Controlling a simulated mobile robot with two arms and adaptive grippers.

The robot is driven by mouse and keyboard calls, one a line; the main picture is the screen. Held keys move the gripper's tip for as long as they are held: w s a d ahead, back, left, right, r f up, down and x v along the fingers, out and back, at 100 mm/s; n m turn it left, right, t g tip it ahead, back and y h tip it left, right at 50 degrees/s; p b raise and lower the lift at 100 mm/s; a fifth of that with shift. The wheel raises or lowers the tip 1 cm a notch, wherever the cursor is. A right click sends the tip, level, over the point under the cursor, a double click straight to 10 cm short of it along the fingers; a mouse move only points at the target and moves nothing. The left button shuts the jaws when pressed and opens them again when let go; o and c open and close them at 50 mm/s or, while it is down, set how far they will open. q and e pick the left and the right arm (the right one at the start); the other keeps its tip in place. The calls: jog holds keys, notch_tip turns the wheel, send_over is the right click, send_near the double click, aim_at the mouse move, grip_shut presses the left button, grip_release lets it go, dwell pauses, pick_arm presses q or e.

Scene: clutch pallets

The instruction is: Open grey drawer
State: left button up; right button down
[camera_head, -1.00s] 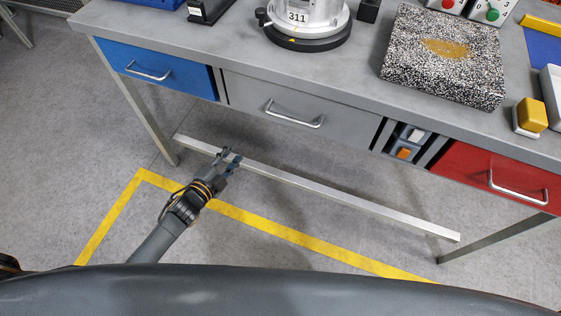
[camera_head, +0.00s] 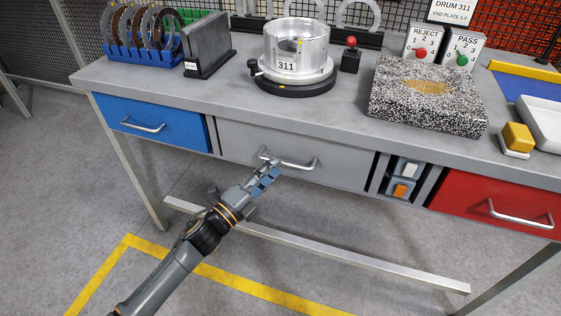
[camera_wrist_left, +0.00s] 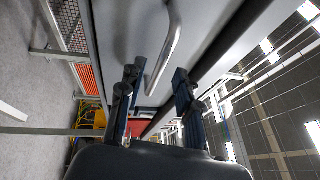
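The grey drawer (camera_head: 340,168) is in the middle of the bench front, and its face looks flush with the bench. Its silver bar handle (camera_head: 298,165) shows in the head view. My left gripper (camera_head: 267,170) is at the left end of this handle. In the left wrist view the two fingers of the left gripper (camera_wrist_left: 157,84) are spread apart. The handle (camera_wrist_left: 170,48) lies ahead, between the finger directions, and nothing is clamped. Whether a finger touches the handle cannot be told. My right gripper is in neither current view.
A blue drawer (camera_head: 150,122) is on the left and a red drawer (camera_head: 495,207) on the right. A small open compartment (camera_head: 403,178) holds switches. A metal crossbar (camera_head: 350,255) runs low under the bench. The worktop (camera_head: 225,95) carries a metal drum (camera_head: 297,55) and a speckled block (camera_head: 425,95).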

pick_arm(q)
jog(key=shift+x, duration=1.95)
grip_shut()
